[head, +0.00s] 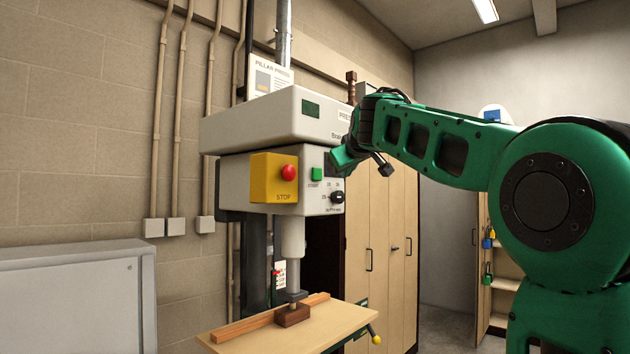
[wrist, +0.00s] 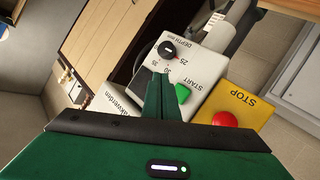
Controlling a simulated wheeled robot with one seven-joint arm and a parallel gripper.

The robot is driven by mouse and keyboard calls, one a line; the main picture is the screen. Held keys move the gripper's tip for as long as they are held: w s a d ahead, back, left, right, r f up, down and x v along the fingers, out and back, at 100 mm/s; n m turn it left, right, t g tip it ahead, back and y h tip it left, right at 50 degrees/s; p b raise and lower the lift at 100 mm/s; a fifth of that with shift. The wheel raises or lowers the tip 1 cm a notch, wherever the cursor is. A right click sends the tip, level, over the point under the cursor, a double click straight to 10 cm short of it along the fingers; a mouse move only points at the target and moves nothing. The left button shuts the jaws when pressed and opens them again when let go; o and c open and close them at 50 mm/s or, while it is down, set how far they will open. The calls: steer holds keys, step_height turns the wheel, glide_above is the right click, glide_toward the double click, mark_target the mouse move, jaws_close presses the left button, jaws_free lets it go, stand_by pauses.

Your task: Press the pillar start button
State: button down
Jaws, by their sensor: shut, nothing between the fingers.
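In the wrist view the green button (wrist: 183,93) shows beside the word START, just right of my fingertips. My gripper (head: 337,160) is shut and empty, close to the panel and to the right of the button. I cannot tell whether the fingertips touch the panel.
A yellow box (head: 262,190) carries the red stop button (head: 289,172) left of the start button. A black knob (head: 337,197) sits below. A wooden block (head: 292,316) rests on the press table (head: 330,325). Wooden cabinets (head: 385,240) stand behind; a grey cabinet (head: 75,300) stands at left.

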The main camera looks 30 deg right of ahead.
glide_toward(322, 177)
steer(key=shift+s+d+x, duration=0.1)
steer(key=shift+d+x, duration=0.05)
steer(key=shift+x, duration=0.6)
steer(key=shift+s+d+x, duration=0.1)
steer(key=shift+d+x, duration=0.05)
steer(key=shift+x, duration=0.65)
steer(key=shift+s+d+x, duration=0.1)
steer(key=shift+d+x, duration=0.05)
steer(key=shift+x, duration=0.6)
steer(key=shift+w+f, duration=0.15)
steer(key=shift+w+a, duration=0.1)
steer(key=shift+w, duration=0.1)
steer(key=shift+w+a, duration=0.15)
steer(key=shift+w, duration=0.3)
stand_by(0.9)
steer(key=shift+s, duration=0.15)
stand_by(0.3)
steer(key=shift+s+d, duration=0.25)
steer(key=shift+s, duration=0.45)
steer(key=s, duration=0.1)
steer(key=s+d, duration=0.1)
steer(key=s, duration=0.2)
steer(key=shift+s+d, duration=0.35)
